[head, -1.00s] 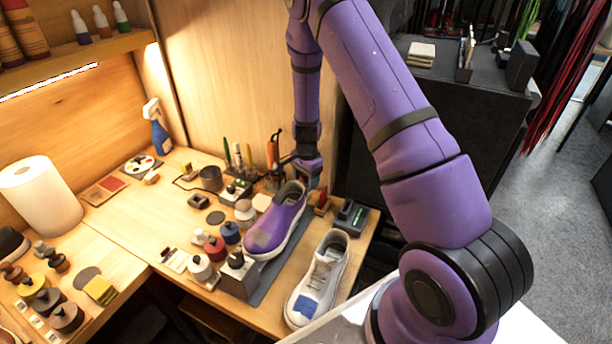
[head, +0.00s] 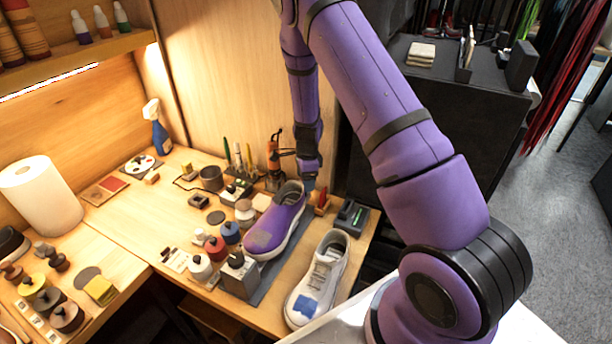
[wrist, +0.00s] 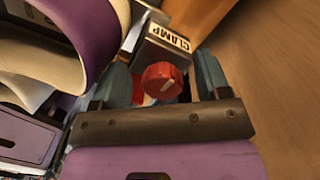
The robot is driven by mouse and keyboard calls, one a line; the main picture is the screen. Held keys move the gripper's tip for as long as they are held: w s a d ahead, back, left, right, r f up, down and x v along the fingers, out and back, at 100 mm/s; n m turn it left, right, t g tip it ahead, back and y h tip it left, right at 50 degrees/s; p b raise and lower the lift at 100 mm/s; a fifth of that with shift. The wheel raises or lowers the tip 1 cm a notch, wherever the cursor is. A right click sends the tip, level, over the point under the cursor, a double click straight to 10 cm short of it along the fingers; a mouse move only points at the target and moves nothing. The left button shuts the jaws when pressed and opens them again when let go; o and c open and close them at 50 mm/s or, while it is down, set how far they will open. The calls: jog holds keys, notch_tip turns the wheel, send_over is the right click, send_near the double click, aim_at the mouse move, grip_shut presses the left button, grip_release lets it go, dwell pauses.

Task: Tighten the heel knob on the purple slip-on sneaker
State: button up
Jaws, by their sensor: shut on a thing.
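The purple slip-on sneaker (head: 274,228) lies on a dark mat on the bench, its heel toward the back. It also shows at the upper left of the wrist view (wrist: 97,25), with a cream inner edge. The red heel knob (wrist: 162,80) has a pale pointer line and sits below a block labelled CLAMP (wrist: 168,38). My gripper (wrist: 163,85) is shut on this knob, one finger on each side. In the head view my gripper (head: 309,184) is at the sneaker's heel, and the knob is not clear there.
A white sneaker (head: 318,278) with a blue patch stands to the right of the purple one. Bottles and jars (head: 212,248) crowd its left side. An orange tool (head: 274,150) stands behind. A paper roll (head: 40,197) is at the far left.

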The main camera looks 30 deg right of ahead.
jog(key=shift+w+r+m, duration=0.15)
jog(key=shift+w+m, duration=0.1)
jog(key=shift+m, duration=0.65)
jog(key=shift+c, duration=0.2)
jog(key=shift+m, duration=0.9)
jog(key=shift+c, duration=0.2)
jog(key=shift+m, duration=1.1)
jog(key=shift+c, duration=0.6)
jog(key=shift+m+t, duration=0.3)
jog(key=shift+m, duration=0.9)
jog(key=shift+c, duration=0.5)
jog(key=shift+o, duration=0.6)
jog(key=shift+d+m, duration=0.15)
jog(key=shift+m, duration=0.65)
